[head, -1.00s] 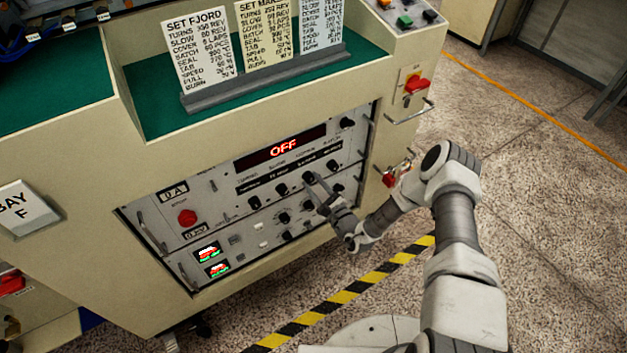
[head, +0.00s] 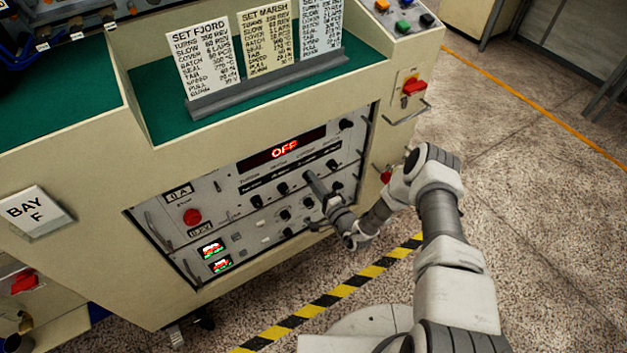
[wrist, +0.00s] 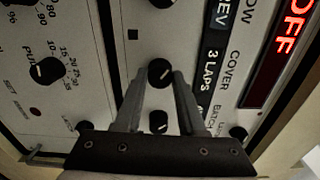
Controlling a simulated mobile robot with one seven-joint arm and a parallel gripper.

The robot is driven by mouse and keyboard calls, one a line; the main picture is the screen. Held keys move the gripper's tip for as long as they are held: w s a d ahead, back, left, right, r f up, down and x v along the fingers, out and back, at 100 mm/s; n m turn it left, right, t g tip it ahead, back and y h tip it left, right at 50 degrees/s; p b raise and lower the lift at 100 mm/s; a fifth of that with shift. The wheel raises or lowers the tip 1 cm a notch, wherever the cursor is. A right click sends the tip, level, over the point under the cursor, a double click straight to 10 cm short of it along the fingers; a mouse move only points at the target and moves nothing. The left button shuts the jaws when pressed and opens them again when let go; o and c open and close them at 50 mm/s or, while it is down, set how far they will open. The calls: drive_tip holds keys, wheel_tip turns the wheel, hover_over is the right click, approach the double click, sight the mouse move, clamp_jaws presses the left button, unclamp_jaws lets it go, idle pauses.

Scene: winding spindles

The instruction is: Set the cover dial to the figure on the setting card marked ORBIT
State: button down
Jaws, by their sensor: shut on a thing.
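My gripper (wrist: 160,78) is shut on the cover dial (wrist: 160,72), a round black knob with a white mark. In the head view my gripper (head: 309,176) reaches the panel front and largely hides this knob. In the wrist view the COVER window (wrist: 210,70) beside it reads 3 LAPS. Three setting cards stand in a grey holder (head: 265,88): SET FJORD (head: 204,62), SET MARSH (head: 268,45) and a third card (head: 321,28) whose title is cut off at the top edge. No ORBIT title is visible.
A neighbouring black knob (wrist: 158,122) sits close to the fingers, and another (wrist: 238,132) is near the display. The red display (head: 283,149) reads OFF. A red button (head: 192,217) is left on the panel; a red switch (head: 413,87) is at right.

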drive_tip(key=shift+n+p, duration=0.55)
drive_tip(key=shift+n, duration=1.75)
drive_tip(key=c, duration=0.5)
unclamp_jaws()
drive_tip(key=p+v, duration=0.2)
drive_tip(key=v, duration=1.5)
drive_tip(key=shift+d, duration=0.2)
drive_tip(key=shift+s, duration=0.1)
